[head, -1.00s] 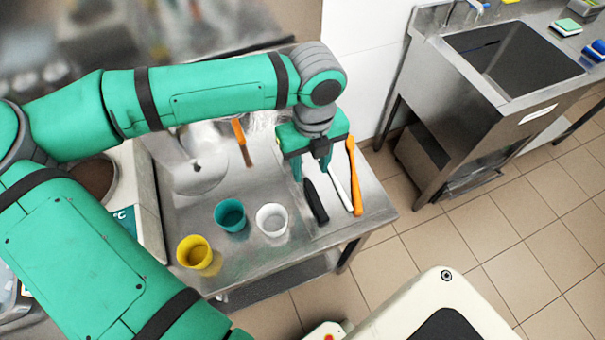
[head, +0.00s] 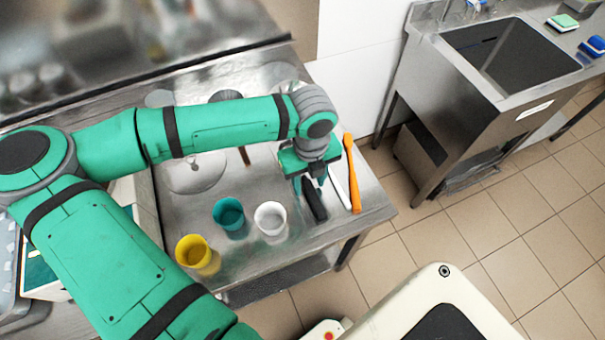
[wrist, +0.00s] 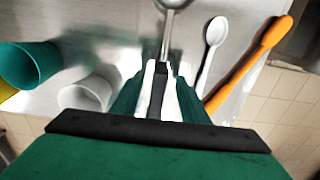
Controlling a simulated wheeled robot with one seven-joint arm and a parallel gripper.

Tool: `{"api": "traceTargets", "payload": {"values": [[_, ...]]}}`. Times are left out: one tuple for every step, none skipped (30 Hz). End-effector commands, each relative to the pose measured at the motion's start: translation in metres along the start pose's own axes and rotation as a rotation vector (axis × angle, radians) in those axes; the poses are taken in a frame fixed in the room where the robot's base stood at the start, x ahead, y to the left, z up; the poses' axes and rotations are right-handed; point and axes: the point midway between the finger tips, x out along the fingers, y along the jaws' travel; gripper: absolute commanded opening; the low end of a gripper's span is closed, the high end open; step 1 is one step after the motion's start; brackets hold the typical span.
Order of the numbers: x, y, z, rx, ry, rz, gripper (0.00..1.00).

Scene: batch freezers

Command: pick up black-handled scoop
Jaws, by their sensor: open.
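The black-handled scoop lies on the steel table; its black handle (head: 314,200) shows just in front of my gripper (head: 312,180) in the head view. In the wrist view its metal shaft and bowl (wrist: 170,25) point away from me. The black handle (wrist: 158,92) lies between the two fingers of my gripper (wrist: 158,95), which are open around it. I cannot tell whether the fingers touch the handle. In the head view my gripper hides the scoop's metal end.
A white spoon (head: 339,182) and an orange spatula (head: 351,172) lie close to the right of the scoop. White (head: 270,217), teal (head: 228,213) and yellow (head: 192,250) cups stand to the left. The steel table's (head: 372,205) right edge is near; a sink (head: 510,60) stands beyond a floor gap.

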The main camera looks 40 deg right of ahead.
Motion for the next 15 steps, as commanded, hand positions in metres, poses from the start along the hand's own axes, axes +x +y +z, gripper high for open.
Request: {"api": "traceTargets", "payload": {"values": [[-0.0001, 0.0000, 0.0000, 0.000, 0.000, 0.000, 0.41], [-0.0002, 0.0000, 0.0000, 0.000, 0.000, 0.000, 0.36], [-0.0002, 0.0000, 0.0000, 0.000, 0.000, 0.000, 0.26], [-0.0002, 0.0000, 0.0000, 0.000, 0.000, 0.000, 0.19], [-0.0003, 0.0000, 0.0000, 0.000, 0.000, 0.000, 0.12], [-0.0003, 0.0000, 0.0000, 0.000, 0.000, 0.000, 0.02], [-0.0003, 0.0000, 0.0000, 0.000, 0.000, 0.000, 0.00], [-0.0003, 0.0000, 0.0000, 0.000, 0.000, 0.000, 0.00], [-0.0004, -0.0001, 0.0000, 0.000, 0.000, 0.000, 0.00], [-0.0004, -0.0001, 0.0000, 0.000, 0.000, 0.000, 0.00], [-0.0004, -0.0001, 0.0000, 0.000, 0.000, 0.000, 0.00], [-0.0005, 0.0000, 0.0000, 0.000, 0.000, 0.000, 0.00], [-0.0005, -0.0001, 0.0000, 0.000, 0.000, 0.000, 0.00], [-0.0005, -0.0001, 0.0000, 0.000, 0.000, 0.000, 0.00], [-0.0007, -0.0001, 0.0001, 0.000, 0.000, 0.000, 0.00]]}}
